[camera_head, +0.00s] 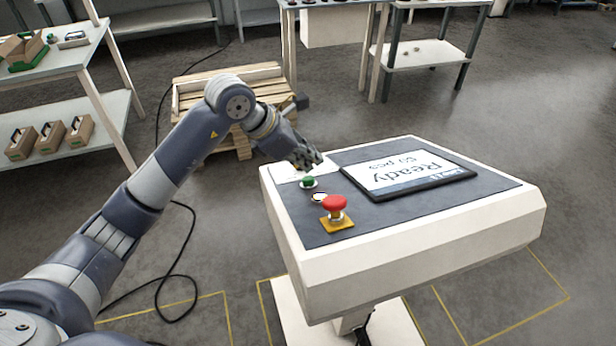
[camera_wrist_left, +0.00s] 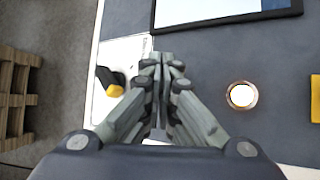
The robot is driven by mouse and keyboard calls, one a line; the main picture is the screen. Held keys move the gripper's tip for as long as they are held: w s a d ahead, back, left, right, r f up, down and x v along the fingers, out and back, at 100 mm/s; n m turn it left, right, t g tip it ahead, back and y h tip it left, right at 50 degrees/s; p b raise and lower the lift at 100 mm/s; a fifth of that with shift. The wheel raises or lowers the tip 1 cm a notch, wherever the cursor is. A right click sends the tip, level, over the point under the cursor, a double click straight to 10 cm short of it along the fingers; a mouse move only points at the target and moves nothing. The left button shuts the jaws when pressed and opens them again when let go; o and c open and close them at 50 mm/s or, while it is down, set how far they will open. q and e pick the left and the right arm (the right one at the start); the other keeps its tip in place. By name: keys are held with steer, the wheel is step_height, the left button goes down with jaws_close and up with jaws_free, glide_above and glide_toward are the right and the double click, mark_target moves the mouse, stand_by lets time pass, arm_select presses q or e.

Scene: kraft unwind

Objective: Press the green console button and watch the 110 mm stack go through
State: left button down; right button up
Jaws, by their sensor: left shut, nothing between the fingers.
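The green button (camera_head: 308,182) is on the left part of the console's dark top (camera_head: 400,205). My left gripper (camera_head: 310,163) is shut and empty, with its fingertips just above and behind the green button; I cannot tell whether they touch it. In the left wrist view the shut fingers (camera_wrist_left: 164,58) point at the console top, and the green button is hidden. The console screen (camera_head: 410,172) reads "Ready" with a smaller line ending in "pcs". I cannot make out the stack. My right gripper is not in view.
A red mushroom button (camera_head: 334,203) on a yellow base and a small white button (camera_head: 319,196) sit nearer than the green one; the white one also shows in the left wrist view (camera_wrist_left: 242,95). A wooden pallet (camera_head: 186,98) lies behind my left arm. A cable (camera_head: 178,260) crosses the floor.

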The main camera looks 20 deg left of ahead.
arm_select(q)
steer(key=shift+f, duration=0.1)
stand_by(0.3)
steer(key=shift+s+d+f+b, duration=0.15)
steer(key=shift+f+b, duration=0.15)
steer(key=shift+b, duration=0.2)
steer(key=shift+s+d+f+b, duration=0.1)
steer(key=shift+s+f+b, duration=0.15)
steer(key=shift+f+b, duration=0.35)
stand_by(0.6)
steer(key=shift+r, duration=0.1)
steer(key=shift+w+a+r+p, duration=0.15)
steer(key=shift+w+r+p, duration=0.1)
steer(key=shift+r, duration=0.2)
steer(key=shift+w+a+r+p, duration=0.1)
steer(key=shift+w+r+p, duration=0.1)
steer(key=shift+r, duration=0.2)
steer(key=shift+r, duration=0.1)
steer(key=r, duration=0.1)
steer(key=w+r+p, duration=0.1)
steer(key=r, duration=0.1)
steer(key=a+r+p, duration=0.1)
steer(key=shift+w+a+r, duration=0.1)
steer(key=shift+w+r, duration=0.1)
steer(key=shift+w, duration=0.1)
